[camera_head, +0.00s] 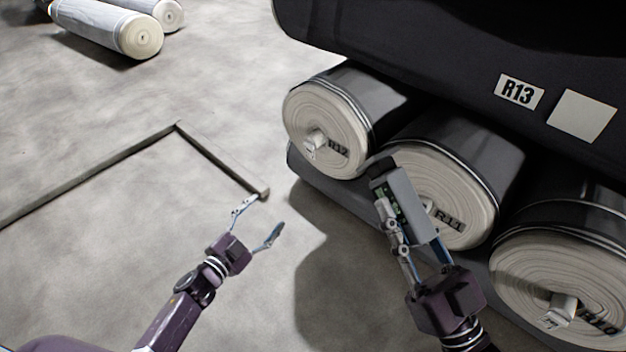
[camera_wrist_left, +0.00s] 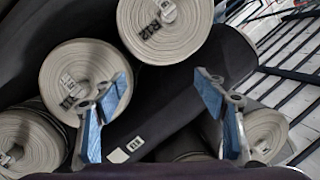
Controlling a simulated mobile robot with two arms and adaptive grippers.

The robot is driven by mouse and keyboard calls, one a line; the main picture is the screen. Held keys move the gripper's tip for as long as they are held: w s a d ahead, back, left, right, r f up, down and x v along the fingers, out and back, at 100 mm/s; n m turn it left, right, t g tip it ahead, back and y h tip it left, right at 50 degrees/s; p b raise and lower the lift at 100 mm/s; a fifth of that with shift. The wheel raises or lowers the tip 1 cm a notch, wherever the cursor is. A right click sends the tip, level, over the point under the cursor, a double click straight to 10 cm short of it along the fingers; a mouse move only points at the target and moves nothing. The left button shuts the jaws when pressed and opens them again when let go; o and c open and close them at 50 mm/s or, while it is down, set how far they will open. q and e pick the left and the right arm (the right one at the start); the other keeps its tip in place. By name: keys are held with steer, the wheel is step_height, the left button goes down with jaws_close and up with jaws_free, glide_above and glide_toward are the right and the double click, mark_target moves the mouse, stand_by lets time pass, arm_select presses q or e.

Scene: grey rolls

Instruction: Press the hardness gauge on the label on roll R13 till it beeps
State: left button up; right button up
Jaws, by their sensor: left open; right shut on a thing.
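Roll R13 (camera_head: 440,60) is the big dark roll lying across the top right of the head view. It bears a white "R13" label (camera_head: 519,92) and a blank pale label (camera_head: 582,116) to the right of it. My right gripper (camera_head: 412,226) is shut on the hardness gauge (camera_head: 407,203), a grey box with a dark end and a green panel. The gauge is tilted, in front of roll R11 (camera_head: 460,207), and apart from both labels in the picture. My left gripper (camera_head: 259,221) is open and empty over bare floor; its fingers also show in the left wrist view (camera_wrist_left: 163,100).
Roll R12 (camera_head: 322,130) and another roll (camera_head: 560,285) at lower right flank R11 beneath R13. A low floor edging (camera_head: 90,172) runs at left. Pale rolls (camera_head: 105,27) lie at the far upper left. The floor between is clear.

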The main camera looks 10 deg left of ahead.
arm_select(q)
steer(key=s+d+r+m+h, duration=0.1)
steer(key=d+r+m+h, duration=0.25)
steer(key=r, duration=0.45)
steer(key=d+r+m+g+h, duration=0.1)
steer(key=d+r+m+h, duration=0.2)
steer(key=r, duration=0.5)
steer(key=s+d+r+m+h, duration=0.1)
steer(key=d+r+m+h, duration=0.15)
steer(key=r+m, duration=0.4)
steer(key=s+d+r+m+g+h, duration=0.3)
steer(key=s+d+r+m+g, duration=0.25)
steer(key=s+r+m, duration=0.4)
steer(key=m+g+y, duration=0.3)
steer(key=m+g, duration=0.1)
glide_toward(378, 185)
steer(key=x, duration=1.2)
steer(key=shift+d, duration=0.15)
